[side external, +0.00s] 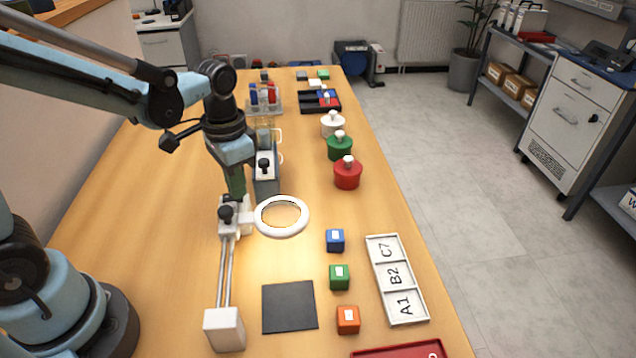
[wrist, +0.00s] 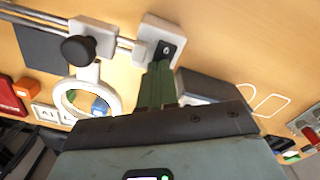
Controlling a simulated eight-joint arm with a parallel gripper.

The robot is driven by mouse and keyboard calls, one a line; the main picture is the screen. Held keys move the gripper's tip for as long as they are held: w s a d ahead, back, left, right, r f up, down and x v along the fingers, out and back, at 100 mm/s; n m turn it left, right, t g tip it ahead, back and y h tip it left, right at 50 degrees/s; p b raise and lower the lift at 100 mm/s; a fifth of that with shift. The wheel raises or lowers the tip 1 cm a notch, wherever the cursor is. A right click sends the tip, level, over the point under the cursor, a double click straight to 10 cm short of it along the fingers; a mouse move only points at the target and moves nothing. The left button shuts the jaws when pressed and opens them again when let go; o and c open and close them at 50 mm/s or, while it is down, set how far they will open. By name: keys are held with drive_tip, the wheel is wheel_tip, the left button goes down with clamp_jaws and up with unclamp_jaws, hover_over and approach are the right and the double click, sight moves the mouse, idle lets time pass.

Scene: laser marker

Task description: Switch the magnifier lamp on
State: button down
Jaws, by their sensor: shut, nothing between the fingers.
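The magnifier lamp has a white ring head (side external: 303,218) beside a carriage with a black knob (side external: 226,213), on twin rails rising from a white base (side external: 224,330). The ring also shows in the wrist view (wrist: 58,98). A white end block (wrist: 152,28) at the top of the rails carries a dark switch plate (wrist: 168,47) with a pale mark. My gripper (side external: 236,196) is shut and empty, its green fingertips (wrist: 158,68) at the edge of this plate; contact is unclear. The table under the ring looks bright.
A black mat (side external: 290,306) lies beside the rails. Blue (side external: 335,240), green (side external: 340,277) and orange (side external: 348,319) cubes stand near a labelled white tray (side external: 411,320). A dark device (side external: 266,185) stands just behind my gripper. Lidded pots, including a red one (side external: 347,175), stand right.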

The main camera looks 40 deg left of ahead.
wheel_tip(320, 180, up, 7)
idle(0.8)
drive_tip(key=shift+f, duration=0.1)
drive_tip(key=s+n+t, duration=0.1)
drive_tip(key=t, duration=0.1)
drive_tip(key=s+n+t, duration=0.1)
drive_tip(key=t, duration=0.1)
drive_tip(key=s+n+t, duration=0.1)
drive_tip(key=t, duration=0.2)
drive_tip(key=shift+s+a+f, duration=0.1)
drive_tip(key=shift+s+a, duration=0.1)
